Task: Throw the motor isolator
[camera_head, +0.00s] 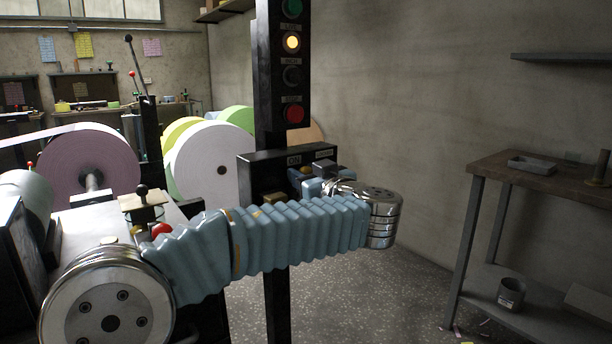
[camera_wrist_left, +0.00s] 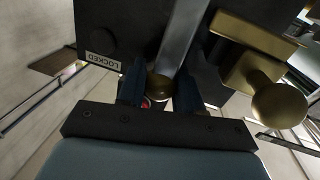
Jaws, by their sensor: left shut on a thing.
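The motor isolator is a black box (camera_head: 255,172) on the black post, with a small "ON" label on its top. In the left wrist view, its dark face (camera_wrist_left: 110,25) carries a "LOCKED" label. A flat grey metal lever (camera_wrist_left: 186,30) runs down between my fingers, with a round brass-coloured knob (camera_wrist_left: 158,88) there. My left gripper (camera_head: 312,182) is at the front of the box, its arm partly covering it. It also shows in the left wrist view (camera_wrist_left: 161,90), its two dark blue fingers shut on the lever. The right gripper is not in view.
A signal post (camera_head: 268,75) above the box has an amber lamp lit. A brass block with a knob (camera_wrist_left: 278,103) sits close beside my fingers. Large coloured rolls (camera_head: 205,165) and a machine with levers stand left.

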